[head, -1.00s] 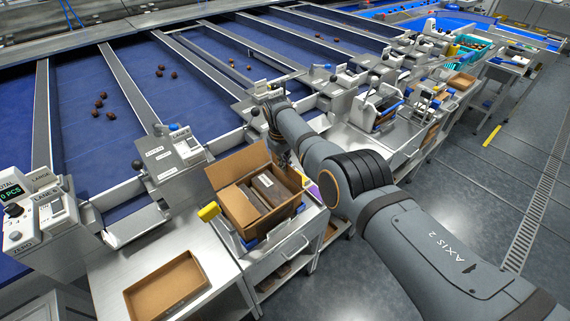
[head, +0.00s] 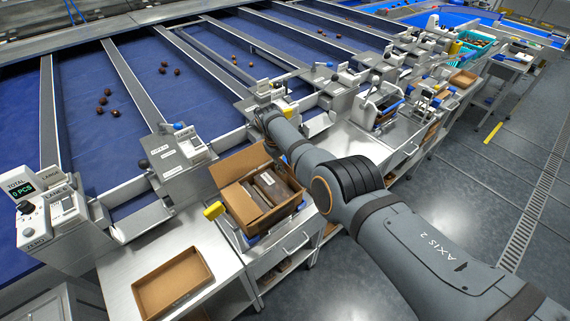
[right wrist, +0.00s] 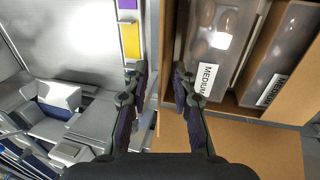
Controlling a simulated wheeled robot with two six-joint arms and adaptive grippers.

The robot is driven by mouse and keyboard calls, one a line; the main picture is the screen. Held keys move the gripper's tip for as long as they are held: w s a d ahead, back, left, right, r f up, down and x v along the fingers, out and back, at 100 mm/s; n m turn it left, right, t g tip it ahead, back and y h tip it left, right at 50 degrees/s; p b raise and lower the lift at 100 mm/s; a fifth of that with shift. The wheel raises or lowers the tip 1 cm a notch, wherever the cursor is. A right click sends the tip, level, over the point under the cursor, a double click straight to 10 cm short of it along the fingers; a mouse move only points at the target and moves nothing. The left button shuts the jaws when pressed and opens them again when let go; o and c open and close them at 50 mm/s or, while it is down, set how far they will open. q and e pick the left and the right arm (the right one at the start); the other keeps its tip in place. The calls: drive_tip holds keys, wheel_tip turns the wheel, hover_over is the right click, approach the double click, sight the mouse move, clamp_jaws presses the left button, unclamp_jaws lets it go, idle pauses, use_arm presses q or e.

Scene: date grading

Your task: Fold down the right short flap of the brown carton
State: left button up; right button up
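The brown carton (head: 243,205) stands open on a small steel stand. Its back flap (head: 238,165) stands up, and clear packs (head: 272,187) lie inside. In the right wrist view, the packs (right wrist: 218,45) carry MEDIUM labels, and a brown cardboard panel (right wrist: 235,142) spreads below them. My right gripper (right wrist: 158,69) has its fingers apart, at the carton's edge. I see nothing held between them, and cannot tell whether they touch the carton. In the head view, my right arm hides most of the gripper and the carton's far right corner, so the right short flap is unclear. My left gripper is out of view.
A shallow brown tray (head: 172,283) lies on the steel table (head: 118,275) left of the carton. A yellow part (head: 214,210) sticks out beside the carton's left side. Lane control boxes (head: 180,155) stand behind. Floor at the right (head: 480,180) is clear.

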drive_tip(key=shift+a+r, duration=0.1)
drive_tip(key=shift+r, duration=0.45)
drive_tip(key=v, duration=0.3)
drive_tip(key=d+v, duration=0.1)
drive_tip(key=v, duration=0.1)
drive_tip(key=w+v, duration=0.1)
drive_tip(key=v, duration=0.2)
drive_tip(key=shift+w+d+r, duration=0.1)
drive_tip(key=shift+d+r, duration=0.25)
drive_tip(key=shift+r, duration=0.2)
